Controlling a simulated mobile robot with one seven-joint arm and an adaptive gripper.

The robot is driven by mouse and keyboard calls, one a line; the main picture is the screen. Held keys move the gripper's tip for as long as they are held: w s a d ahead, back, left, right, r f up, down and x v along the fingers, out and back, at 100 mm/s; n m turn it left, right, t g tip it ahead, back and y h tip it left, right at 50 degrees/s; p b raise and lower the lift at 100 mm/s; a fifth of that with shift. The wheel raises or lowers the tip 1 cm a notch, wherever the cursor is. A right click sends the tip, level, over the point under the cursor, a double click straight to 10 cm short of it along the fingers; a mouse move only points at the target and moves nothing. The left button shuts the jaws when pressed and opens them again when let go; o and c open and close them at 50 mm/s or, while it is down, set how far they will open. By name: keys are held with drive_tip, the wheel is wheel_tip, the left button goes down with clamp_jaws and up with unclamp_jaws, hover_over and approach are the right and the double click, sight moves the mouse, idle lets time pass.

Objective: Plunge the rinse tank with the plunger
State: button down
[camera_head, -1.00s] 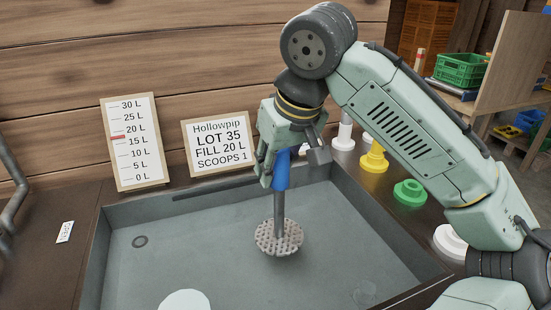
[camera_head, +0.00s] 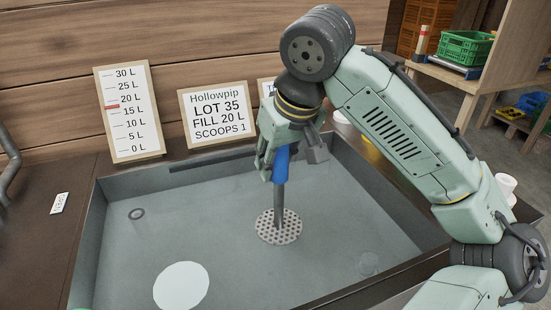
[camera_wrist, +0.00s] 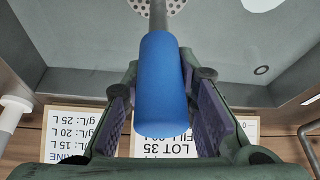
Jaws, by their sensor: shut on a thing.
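The plunger has a blue handle (camera_head: 281,166), a grey rod (camera_head: 279,208) and a round perforated disc (camera_head: 278,228). My gripper (camera_head: 275,152) is shut around the blue handle, which also shows between the fingers in the wrist view (camera_wrist: 163,85). The plunger stands nearly upright, disc down, inside the wide grey rinse tank (camera_head: 92,228). I cannot tell whether the disc touches the tank floor or how deep any water is. A gauge board (camera_head: 130,125) leans behind the tank, its red marker between 15 L and 20 L.
A sign (camera_head: 214,118) reads "Hollowpip, LOT 35, FILL 20 L, SCOOPS 1". A white disc (camera_head: 181,287) and a small dark ring (camera_head: 137,214) show in the tank. A white label (camera_head: 60,203) lies left. White cups (camera_head: 506,185) stand right, partly behind my arm.

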sight(275, 181)
wheel_tip(275, 181, down, 4)
drive_tip(key=b, duration=0.2)
drive_tip(key=shift+f+b, duration=0.25)
drive_tip(key=shift+b, duration=0.1)
drive_tip(key=shift+s+f, duration=0.25)
drive_tip(key=shift+f, duration=0.1)
drive_tip(key=r+p, duration=0.5)
drive_tip(key=shift+w+a+r, duration=0.15)
drive_tip(key=shift+w+a, duration=0.05)
drive_tip(key=shift+w, duration=0.1)
wheel_tip(275, 181, down, 2)
drive_tip(key=shift+d+f+b, duration=0.1)
drive_tip(key=shift+b, duration=0.65)
drive_tip(key=shift+s+f+b, duration=0.35)
drive_tip(key=shift+f+b, duration=0.25)
drive_tip(key=shift+f, duration=0.1)
drive_tip(key=shift+s+f+b, duration=0.3)
drive_tip(key=shift+f+b, duration=0.3)
drive_tip(key=shift+f, duration=0.1)
drive_tip(key=shift+r, duration=0.25)
wheel_tip(275, 181, up, 4)
drive_tip(key=p, duration=0.5)
drive_tip(key=shift+w+d+r, duration=0.1)
drive_tip(key=shift+w+d, duration=0.05)
drive_tip(key=shift+w+r+p, duration=0.15)
drive_tip(key=shift+r+p, duration=0.05)
drive_tip(key=shift+p, duration=0.15)
drive_tip(key=shift+w, duration=0.1)
drive_tip(key=shift+r, duration=0.1)
